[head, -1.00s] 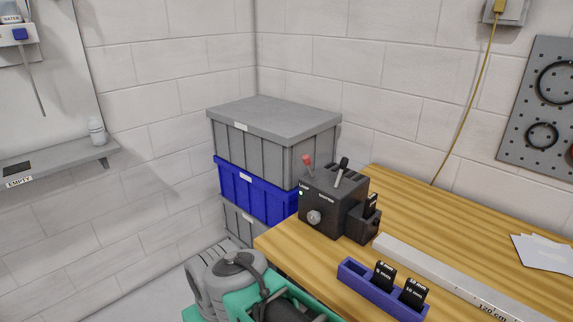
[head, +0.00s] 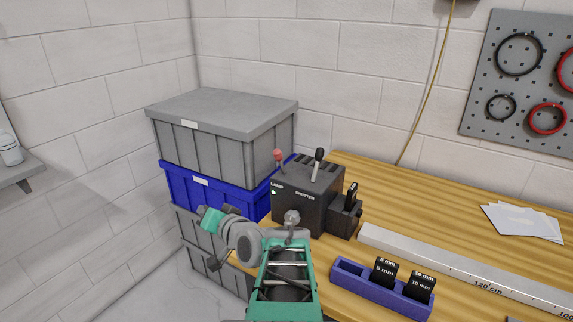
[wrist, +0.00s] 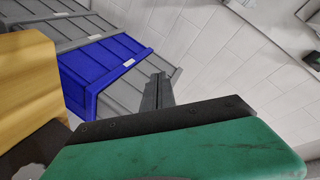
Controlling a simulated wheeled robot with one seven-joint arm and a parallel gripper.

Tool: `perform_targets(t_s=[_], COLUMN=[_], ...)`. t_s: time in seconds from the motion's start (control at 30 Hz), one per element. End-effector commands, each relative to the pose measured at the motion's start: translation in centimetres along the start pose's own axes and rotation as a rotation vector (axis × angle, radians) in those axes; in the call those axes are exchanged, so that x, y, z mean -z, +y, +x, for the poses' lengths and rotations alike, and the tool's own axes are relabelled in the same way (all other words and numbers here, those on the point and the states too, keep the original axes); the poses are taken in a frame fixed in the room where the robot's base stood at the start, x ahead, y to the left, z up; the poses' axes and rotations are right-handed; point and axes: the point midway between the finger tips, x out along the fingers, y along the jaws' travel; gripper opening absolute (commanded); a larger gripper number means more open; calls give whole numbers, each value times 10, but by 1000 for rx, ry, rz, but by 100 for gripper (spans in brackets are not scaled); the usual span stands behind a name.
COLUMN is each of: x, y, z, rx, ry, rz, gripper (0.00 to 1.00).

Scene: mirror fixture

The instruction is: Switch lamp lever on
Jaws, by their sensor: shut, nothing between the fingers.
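The lamp lever (head: 279,156) has a red knob and stands upright, leaning slightly left, on top of a black box (head: 305,205) at the table's far left corner. Below it the box front reads LAMP, beside a small pale square. To its right is the SHUTTER lever (head: 318,160) with a black knob. My gripper (wrist: 159,80) is shut and empty in the wrist view, in front of the grey and blue crates. The lamp lever is not in the wrist view. In the head view my green arm is low in front of the box and partly covers its lower front.
Stacked grey (head: 215,145) and blue (head: 180,187) crates stand left of the box, close to it. A smaller black block (head: 345,215) adjoins its right side. A metal rail (head: 430,265) and a blue holder (head: 350,281) with black pieces lie on the wooden table (head: 420,210).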

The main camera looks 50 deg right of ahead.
Motion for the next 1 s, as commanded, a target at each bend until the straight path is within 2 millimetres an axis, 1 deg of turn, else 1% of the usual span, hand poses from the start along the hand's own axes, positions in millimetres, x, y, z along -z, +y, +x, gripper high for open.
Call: perform_targets(t_s=[0.03,0.07,0.1,0.17,0.2,0.3,0.37,0.47,0.57,0.9,0.93,1.0], x=[41,65,95,130,148,172,179,188,200,255,256,241], y=[36,51,70,96,110,131,136,135,133,133,132,125], z=[-12,-24,-43,-76,-97,-135,-144,-142,-131,-80,-76,-72], rx=[19,43,77,123,151,199,213,220,219,216,216,216], ry=[161,258,382,546,635,780,816,824,820,818,818,817], rz=[112,175,251,343,389,457,473,479,477,475,476,477], gripper=[0,0,0,0,0,0,0,0,0,0,0,0])
